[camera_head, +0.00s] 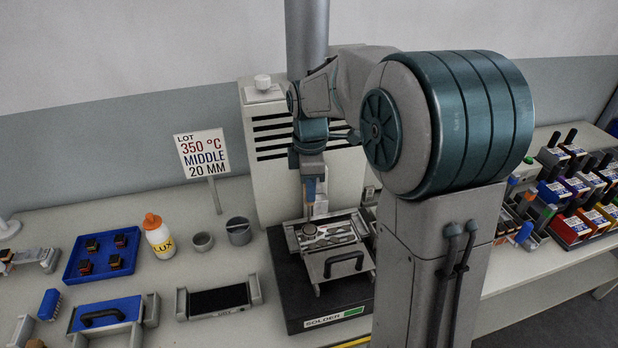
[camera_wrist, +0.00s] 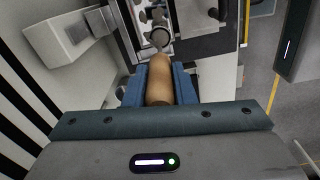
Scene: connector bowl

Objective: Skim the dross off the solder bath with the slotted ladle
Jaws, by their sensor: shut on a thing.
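The solder bath (camera_head: 292,290) is a black unit labelled SOLDER with a green mark, in the middle of the head view. A light metal frame and a plate with a black handle (camera_head: 344,263) sit on its top. My gripper (camera_head: 316,190) points down above the bath's back part. In the wrist view my gripper (camera_wrist: 160,84) is shut on the tan handle of the slotted ladle (camera_wrist: 160,75), between its blue pads. A small round metal part (camera_wrist: 160,38) shows beyond the handle's end.
A vented white unit (camera_head: 262,142) stands behind the bath. A sign (camera_head: 202,152) reads LOT 350 °C MIDDLE 20 MM. Left are a flux bottle (camera_head: 159,238), two grey cups, a blue tray (camera_head: 83,244) and a black-topped holder (camera_head: 219,301). Coloured bins (camera_head: 572,225) stand at right.

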